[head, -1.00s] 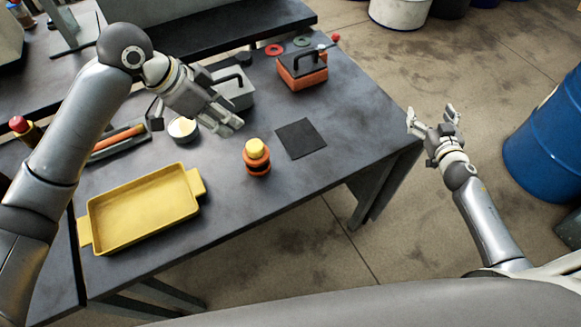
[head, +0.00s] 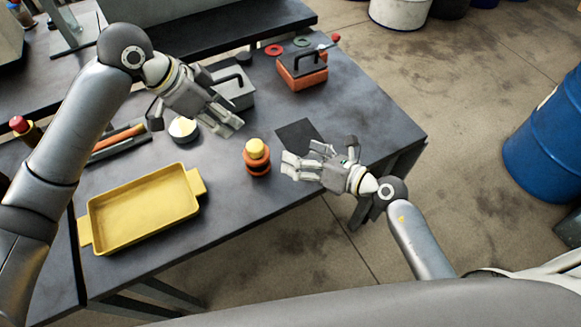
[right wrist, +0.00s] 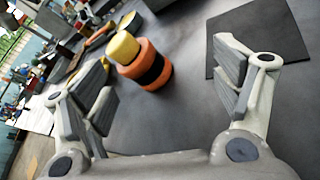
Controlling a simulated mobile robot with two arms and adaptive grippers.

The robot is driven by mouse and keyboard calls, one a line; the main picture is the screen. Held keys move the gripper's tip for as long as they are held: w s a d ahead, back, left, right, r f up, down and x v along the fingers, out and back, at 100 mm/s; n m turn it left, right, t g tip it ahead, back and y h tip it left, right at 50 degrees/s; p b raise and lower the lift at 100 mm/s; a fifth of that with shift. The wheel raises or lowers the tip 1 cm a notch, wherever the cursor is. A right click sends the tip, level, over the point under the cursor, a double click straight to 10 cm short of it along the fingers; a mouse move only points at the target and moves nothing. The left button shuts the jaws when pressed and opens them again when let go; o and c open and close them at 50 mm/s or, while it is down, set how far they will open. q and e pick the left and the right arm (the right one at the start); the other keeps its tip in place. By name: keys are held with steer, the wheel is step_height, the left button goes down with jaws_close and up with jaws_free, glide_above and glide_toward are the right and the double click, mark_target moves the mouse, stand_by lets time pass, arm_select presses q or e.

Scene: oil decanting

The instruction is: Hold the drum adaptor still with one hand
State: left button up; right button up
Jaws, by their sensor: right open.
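The drum adaptor appears to be the orange and black ringed piece (head: 257,168) with a yellow top, upright on the dark table. It also shows in the right wrist view (right wrist: 150,68), ahead of and between the open fingers. My right gripper (head: 300,165) is open and empty, just right of the adaptor and apart from it; its fingers frame the right wrist view (right wrist: 165,90). My left gripper (head: 225,125) is over the table, up and left of the adaptor, and looks open and empty, though its fingers partly overlap in the view.
A yellow tray (head: 145,212) lies left of the adaptor. A black square mat (head: 296,134) lies behind my right gripper. An orange box with a black handle (head: 302,72) and a grey box (head: 236,92) stand farther back. A white-topped cup (head: 183,128) is near my left gripper.

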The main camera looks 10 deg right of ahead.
mark_target(266, 162)
steer(key=a+n, duration=0.1)
steer(key=s+a+n+g, duration=0.1)
steer(key=n, duration=0.1)
steer(key=s+a+n, duration=0.1)
steer(key=n, duration=0.1)
steer(key=shift+s+f, duration=0.1)
steer(key=shift+f, duration=0.25)
steer(key=shift+a+f+n+g, duration=0.15)
steer(key=shift+a+n+g, duration=0.15)
steer(key=shift+n, duration=0.3)
steer(key=x, duration=1)
steer(key=shift+a+f, duration=0.1)
steer(key=shift+f, duration=0.1)
steer(key=c, duration=1.4)
